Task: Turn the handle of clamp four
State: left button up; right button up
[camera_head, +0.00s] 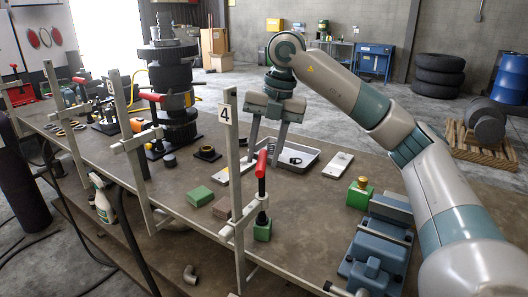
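Clamp four stands at the table's near edge, with an upright steel bar (232,190) and a white "4" label (224,114). Its red handle (262,165) points up, on top of a dark spindle above a green block (262,230). My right gripper (264,158) points down, its two fingers spread apart with nothing seen between them but the view of the handle's top. The fingers appear behind or level with the red handle; I cannot tell whether they touch it. My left gripper is not in view.
Other clamps (127,130) with red handles line the table edge to the left. A grey tray (312,155) and white plate (338,165) lie behind clamp four. A blue vise (380,245) stands right.

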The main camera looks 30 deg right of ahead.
grip_shut()
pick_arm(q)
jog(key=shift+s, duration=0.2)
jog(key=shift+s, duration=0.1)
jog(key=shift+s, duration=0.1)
pick_arm(e)
jog(key=shift+m, duration=0.3)
